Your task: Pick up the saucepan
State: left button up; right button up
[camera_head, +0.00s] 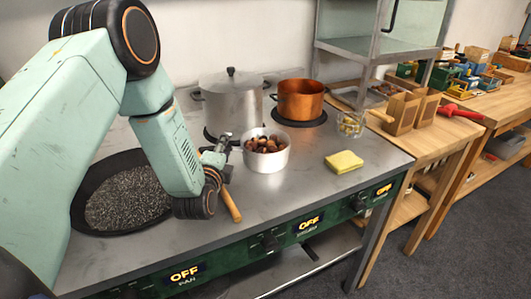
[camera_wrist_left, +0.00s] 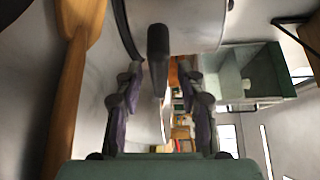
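The saucepan (camera_head: 282,160) is a small light metal pot filled with chestnuts (camera_head: 266,144), standing on the steel stove top. My left gripper (camera_head: 222,150) is low over the stove at the saucepan's left side, where the handle is. In the left wrist view the saucepan's pale body (camera_wrist_left: 190,30) is at the top, and its dark handle (camera_wrist_left: 158,50) points between the fingers. The fingers of my left gripper (camera_wrist_left: 160,98) are apart, with visible gaps on both sides of the handle. My right gripper is not in view.
A wooden utensil handle (camera_head: 231,204) lies close beside my left gripper; it also shows in the left wrist view (camera_wrist_left: 70,95). A lidded pot (camera_head: 232,106), a copper pot (camera_head: 300,102), a black pan (camera_head: 83,211), a yellow sponge (camera_head: 343,161) and a glass jar (camera_head: 350,126) stand around.

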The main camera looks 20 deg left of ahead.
pick_arm(q)
jog(key=shift+w+d, duration=0.1)
jog(key=c, duration=0.3)
jog(key=shift+a, duration=0.2)
jog(key=c, duration=0.4)
jog(key=shift+d, duration=0.1)
grip_shut()
jog(key=shift+r, duration=0.15)
